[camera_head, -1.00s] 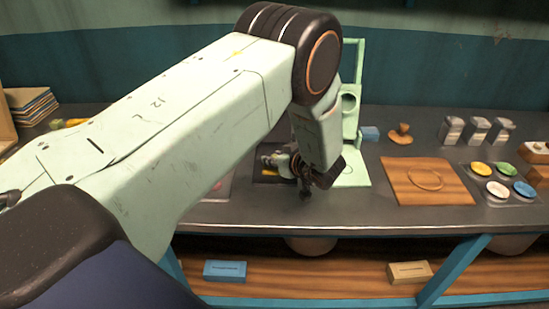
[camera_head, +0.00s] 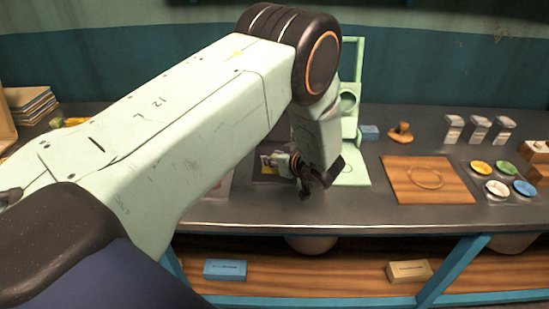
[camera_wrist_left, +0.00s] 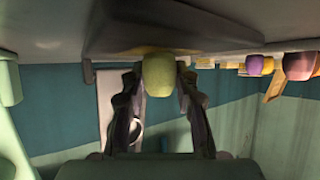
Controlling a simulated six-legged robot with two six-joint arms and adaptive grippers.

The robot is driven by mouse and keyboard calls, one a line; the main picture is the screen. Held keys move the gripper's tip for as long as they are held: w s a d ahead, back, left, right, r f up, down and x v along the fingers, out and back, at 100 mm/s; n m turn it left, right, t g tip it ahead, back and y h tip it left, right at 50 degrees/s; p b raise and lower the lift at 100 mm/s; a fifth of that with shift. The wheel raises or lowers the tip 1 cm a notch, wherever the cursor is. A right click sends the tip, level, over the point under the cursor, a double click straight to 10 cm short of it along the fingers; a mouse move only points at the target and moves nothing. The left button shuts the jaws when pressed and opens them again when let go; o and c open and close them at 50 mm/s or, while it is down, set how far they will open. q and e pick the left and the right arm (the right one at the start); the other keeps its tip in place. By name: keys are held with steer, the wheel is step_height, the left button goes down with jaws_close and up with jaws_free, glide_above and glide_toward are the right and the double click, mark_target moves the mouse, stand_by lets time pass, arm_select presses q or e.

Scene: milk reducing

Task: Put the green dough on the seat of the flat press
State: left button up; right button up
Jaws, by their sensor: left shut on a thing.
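The green dough (camera_wrist_left: 158,75), a yellowish-green lump, sits between the two fingers of my left gripper (camera_wrist_left: 158,85) in the left wrist view, where the scene appears upside down. The fingers are shut on it. In the head view my left gripper (camera_head: 307,190) hangs low over the table, just left of and in front of the flat press; the dough is hidden there. The pale green flat press (camera_head: 350,128) stands upright behind my arm, with its flat seat (camera_head: 355,172) on the table, partly covered by my gripper. My right gripper is not in view.
A wooden board (camera_head: 440,190) with a ring mark lies right of the press. A wooden stamp (camera_head: 401,133) and a blue block (camera_head: 370,132) stand behind it. Several coloured dishes (camera_head: 497,188) are at the right. A dark tray (camera_head: 264,178) lies left of my gripper.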

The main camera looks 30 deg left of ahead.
arm_select(q)
steer(key=shift+f, duration=0.15)
steer(key=o, duration=1)
steer(key=shift+d, duration=0.1)
